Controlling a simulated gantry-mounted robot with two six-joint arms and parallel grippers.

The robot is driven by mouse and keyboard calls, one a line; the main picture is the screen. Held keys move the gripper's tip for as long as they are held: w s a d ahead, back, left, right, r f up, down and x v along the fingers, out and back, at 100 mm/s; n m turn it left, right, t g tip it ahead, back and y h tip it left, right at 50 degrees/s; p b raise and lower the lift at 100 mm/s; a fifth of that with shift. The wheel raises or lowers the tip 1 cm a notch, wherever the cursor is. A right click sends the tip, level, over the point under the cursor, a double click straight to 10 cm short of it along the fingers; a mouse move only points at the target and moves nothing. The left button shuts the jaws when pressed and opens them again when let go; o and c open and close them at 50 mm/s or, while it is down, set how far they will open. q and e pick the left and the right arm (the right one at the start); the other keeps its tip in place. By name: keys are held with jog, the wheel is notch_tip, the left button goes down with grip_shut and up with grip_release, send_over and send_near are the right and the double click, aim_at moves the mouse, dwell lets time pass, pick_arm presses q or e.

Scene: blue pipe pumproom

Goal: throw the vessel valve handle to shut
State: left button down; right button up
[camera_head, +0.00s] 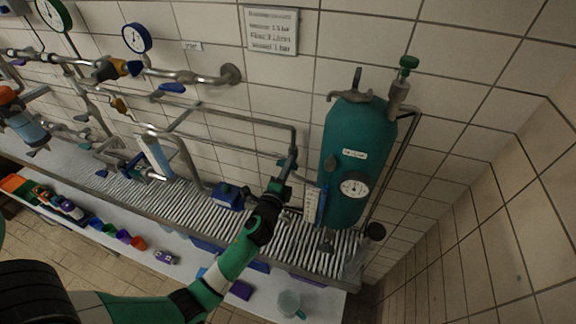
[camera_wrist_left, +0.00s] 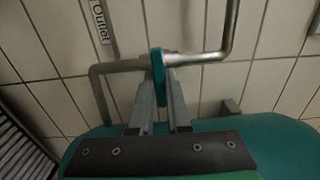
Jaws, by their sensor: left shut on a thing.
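The teal vessel (camera_head: 357,140) stands upright against the tiled wall at the right, with a round gauge (camera_head: 354,186) on its front. My left gripper (camera_head: 287,168) reaches up from the bottom to the grey pipe just left of the vessel. In the left wrist view, the two grey fingers of my left gripper (camera_wrist_left: 163,92) are shut on a flat teal valve handle (camera_wrist_left: 157,72). The handle sits at the bent pipe (camera_wrist_left: 199,59) and points down between the fingers. In the head view the gripper hides most of the handle. My right gripper is not in view.
Pipes, valves and gauges (camera_head: 137,38) fill the left wall. A clear jug (camera_head: 290,303) is on the lower shelf.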

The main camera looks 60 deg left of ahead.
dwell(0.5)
pick_arm(q)
jog(key=c, duration=0.9)
grip_release()
jog(key=shift+s+d, duration=0.1)
jog(key=v, duration=1.1)
jog(key=shift+s+d, duration=0.15)
jog(key=shift+r, duration=0.1)
